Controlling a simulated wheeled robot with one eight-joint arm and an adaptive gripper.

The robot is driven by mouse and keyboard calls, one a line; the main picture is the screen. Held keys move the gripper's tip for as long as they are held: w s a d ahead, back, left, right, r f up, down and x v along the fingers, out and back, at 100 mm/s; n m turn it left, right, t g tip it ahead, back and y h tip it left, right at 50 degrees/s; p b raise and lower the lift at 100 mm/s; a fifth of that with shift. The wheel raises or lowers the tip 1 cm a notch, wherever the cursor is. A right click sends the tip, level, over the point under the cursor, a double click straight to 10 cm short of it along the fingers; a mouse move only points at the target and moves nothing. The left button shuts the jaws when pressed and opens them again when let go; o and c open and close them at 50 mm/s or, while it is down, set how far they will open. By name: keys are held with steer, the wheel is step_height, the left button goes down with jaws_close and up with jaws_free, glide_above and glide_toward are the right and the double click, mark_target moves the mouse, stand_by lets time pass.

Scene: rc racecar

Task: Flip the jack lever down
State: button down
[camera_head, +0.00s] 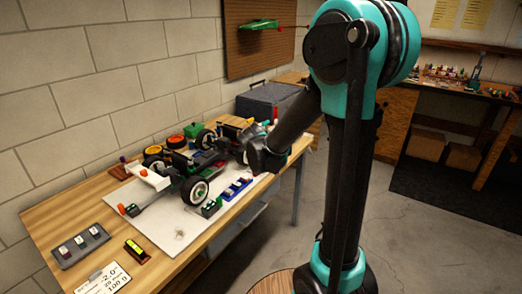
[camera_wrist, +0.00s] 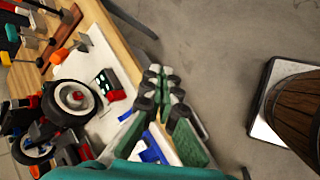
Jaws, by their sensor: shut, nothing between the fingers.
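The RC car (camera_head: 190,165) sits on a white board (camera_head: 175,222) on the wooden workbench. I cannot pick out the jack lever for certain. An orange-tipped rod (camera_wrist: 60,55) shows near the board's edge in the wrist view. A small dark green block (camera_head: 210,207) lies in front of the car; in the wrist view a similar block has a red part beside it (camera_wrist: 117,95). My gripper (camera_wrist: 165,76) is shut and empty, past the blue tray. In the head view my gripper is at the car's right end, its fingertips hard to make out.
A blue tray (camera_head: 237,188) lies on the board near the bench's front edge. A grey tray with small parts (camera_head: 80,245), a yellow-green level (camera_head: 137,250) and a paper card (camera_head: 103,279) lie at the near left. A dark toolbox (camera_head: 268,103) stands at the back.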

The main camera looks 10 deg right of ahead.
steer(key=w+a+n+t+h, duration=0.2)
steer(key=w+a+n, duration=0.8)
steer(key=w, duration=0.2)
steer(key=shift+w+a+r+n+t, duration=0.15)
steer(key=shift+w+r+n+t, duration=0.05)
steer(key=shift+w+n+t, duration=0.2)
steer(key=x, duration=0.9)
steer(key=shift+w+d+r, duration=0.3)
steer(key=shift+w+d, duration=0.2)
steer(key=shift+d, duration=0.05)
steer(key=shift+w+d+r, duration=0.35)
steer(key=shift+w+d, duration=0.15)
steer(key=shift+d, duration=0.05)
steer(key=shift+w+d+r, duration=0.3)
steer(key=shift+w+r, duration=0.1)
